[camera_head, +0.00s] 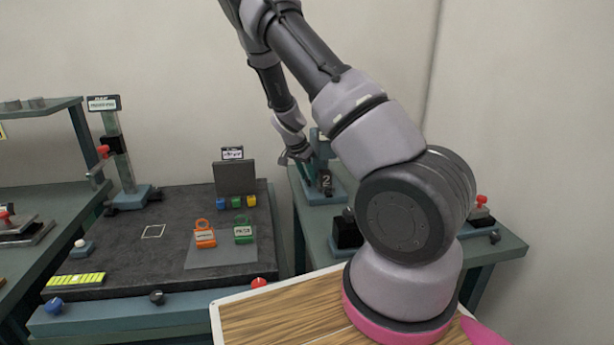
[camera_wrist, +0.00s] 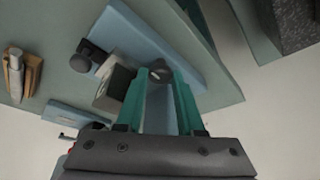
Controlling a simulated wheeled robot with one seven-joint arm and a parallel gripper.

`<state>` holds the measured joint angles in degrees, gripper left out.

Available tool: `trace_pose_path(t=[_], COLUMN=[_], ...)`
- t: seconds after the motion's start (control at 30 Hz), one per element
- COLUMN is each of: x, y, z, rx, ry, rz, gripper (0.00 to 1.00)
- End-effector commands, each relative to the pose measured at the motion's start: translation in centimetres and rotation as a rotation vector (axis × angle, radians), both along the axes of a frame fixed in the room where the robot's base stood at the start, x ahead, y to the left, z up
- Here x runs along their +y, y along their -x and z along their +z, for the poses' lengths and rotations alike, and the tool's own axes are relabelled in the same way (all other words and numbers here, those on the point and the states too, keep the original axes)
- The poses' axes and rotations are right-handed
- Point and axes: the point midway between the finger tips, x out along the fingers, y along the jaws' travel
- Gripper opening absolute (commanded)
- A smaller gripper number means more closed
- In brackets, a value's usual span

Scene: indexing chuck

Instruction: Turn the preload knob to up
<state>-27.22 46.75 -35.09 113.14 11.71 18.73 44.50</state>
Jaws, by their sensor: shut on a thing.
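My gripper (camera_head: 296,158) is at the blue indexing station (camera_head: 318,193) on the right-hand bench, and my arm hides part of that station. In the wrist view, the teal fingers of my gripper (camera_wrist: 160,80) close around a small dark round knob (camera_wrist: 160,69). The knob sits at the fingertips, in front of the blue body of the station (camera_wrist: 148,42). I cannot read which way the knob points.
Another dark knob (camera_wrist: 83,58) and a pale block lie left of the fingers in the wrist view. A black block (camera_head: 346,232) and a red-topped fixture (camera_head: 480,208) stand on the right-hand bench (camera_head: 512,250). A dark mat with orange and green tags lies left.

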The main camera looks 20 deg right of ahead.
Motion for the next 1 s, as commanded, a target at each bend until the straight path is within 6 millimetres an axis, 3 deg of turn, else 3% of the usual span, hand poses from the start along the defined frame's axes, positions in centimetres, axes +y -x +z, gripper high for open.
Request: trace_pose_path(t=[0.73,0.77,0.8,1.0], x=[-0.02,-0.03,-0.03,-0.04], y=[-0.02,-0.03,-0.02,0.02], z=[0.06,0.05,0.05,0.02], rx=[-0.001,-0.001,-0.001,0.000], ry=[0.000,0.000,0.000,0.000], rz=[0.095,0.095,0.095,0.093], gripper=[0.00,0.41,0.49,0.49])
